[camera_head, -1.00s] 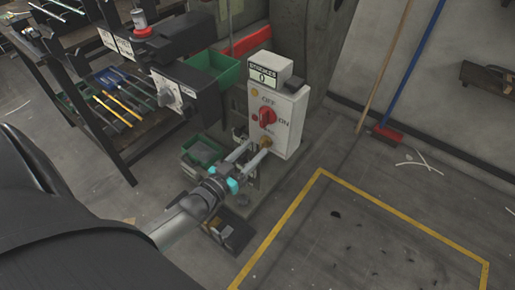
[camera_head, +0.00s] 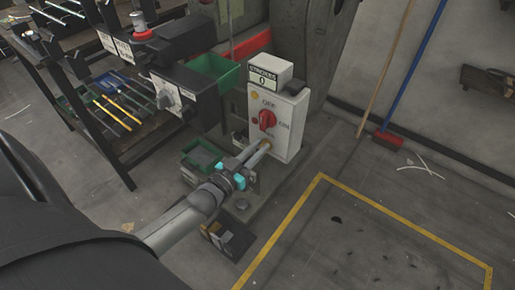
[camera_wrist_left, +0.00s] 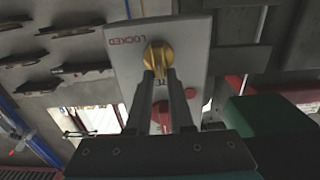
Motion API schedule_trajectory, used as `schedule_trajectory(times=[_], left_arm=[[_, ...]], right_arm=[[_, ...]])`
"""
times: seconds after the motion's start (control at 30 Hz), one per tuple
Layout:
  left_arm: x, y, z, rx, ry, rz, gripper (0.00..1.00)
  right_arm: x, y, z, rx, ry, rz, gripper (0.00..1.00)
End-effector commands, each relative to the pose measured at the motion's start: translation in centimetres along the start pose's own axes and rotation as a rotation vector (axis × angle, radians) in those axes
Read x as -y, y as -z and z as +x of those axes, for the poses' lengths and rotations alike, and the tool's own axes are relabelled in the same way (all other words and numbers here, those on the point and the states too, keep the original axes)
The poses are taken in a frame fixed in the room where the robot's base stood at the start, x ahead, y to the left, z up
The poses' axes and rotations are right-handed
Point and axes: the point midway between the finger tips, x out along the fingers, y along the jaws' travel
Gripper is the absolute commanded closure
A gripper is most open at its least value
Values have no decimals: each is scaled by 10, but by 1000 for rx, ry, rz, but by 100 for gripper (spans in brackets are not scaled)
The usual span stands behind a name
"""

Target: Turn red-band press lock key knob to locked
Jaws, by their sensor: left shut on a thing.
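The press control box (camera_head: 278,122) has a light grey face with a stroke counter on top and a red rotary switch (camera_head: 267,119) marked OFF and ON. Below the switch is the brass lock key knob (camera_head: 266,145), mostly hidden by my fingers. My left gripper (camera_head: 262,150) reaches it from the lower left and is shut on it. In the left wrist view, the knob (camera_wrist_left: 158,54) sits between my fingertips, beside the word LOCKED (camera_wrist_left: 125,41). My right gripper is not in view.
A black rack with tools (camera_head: 110,105) and a green bin (camera_head: 212,70) stand at the left. A small green tray (camera_head: 202,155) is near my left wrist. A blue-handled broom (camera_head: 410,80) leans right.

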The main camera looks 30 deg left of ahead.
Motion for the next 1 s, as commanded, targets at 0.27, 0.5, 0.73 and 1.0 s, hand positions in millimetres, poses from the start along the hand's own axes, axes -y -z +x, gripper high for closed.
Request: schedule_trajectory(times=[0.27, 0.5, 0.73, 1.0], left_arm=[[0, 0, 0, 1, 0, 0, 100], [0, 0, 0, 1, 0, 1, 100], [-1, 0, 0, 2, 1, 41, 100], [-5, 0, 0, 3, 1, 207, 100]], right_arm=[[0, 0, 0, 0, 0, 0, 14], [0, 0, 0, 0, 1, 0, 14], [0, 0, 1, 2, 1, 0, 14], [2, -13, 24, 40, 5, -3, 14]])
